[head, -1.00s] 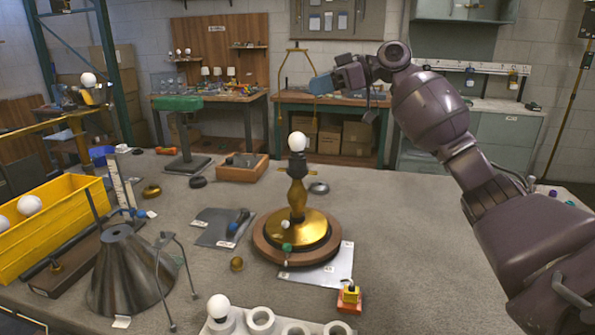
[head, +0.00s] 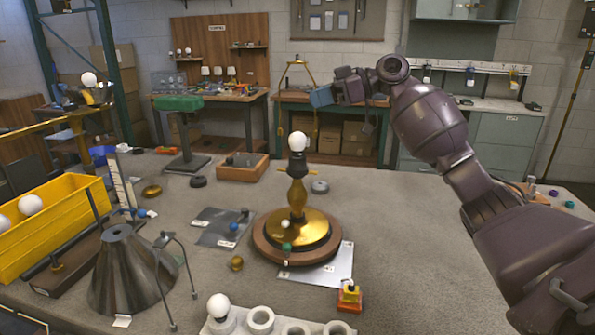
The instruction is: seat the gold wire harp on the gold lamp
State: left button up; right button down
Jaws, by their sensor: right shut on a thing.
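The gold lamp (head: 298,195) stands upright on a round wooden base near the table's middle, with a white bulb (head: 298,141) on its dark socket. My right gripper (head: 321,96) is shut on the gold wire harp (head: 297,63) and holds it by its right side. The harp's top loop is above and behind the bulb in the head view. My left gripper is not in view.
A metal cone shade (head: 128,270) with a wire frame stands front left, beside a yellow crate (head: 50,230) of bulbs. A wooden tray (head: 242,168) is behind the lamp. A white holder (head: 260,320) is at the front. The table right of the lamp is clear.

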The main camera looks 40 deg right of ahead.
jog(key=shift+f, duration=1.55)
jog(key=shift+f, duration=0.1)
jog(key=shift+f, duration=1.65)
jog(key=shift+f, duration=0.7)
jog(key=shift+f, duration=0.5)
dwell(0.9)
jog(key=c, duration=1.2)
grip_release()
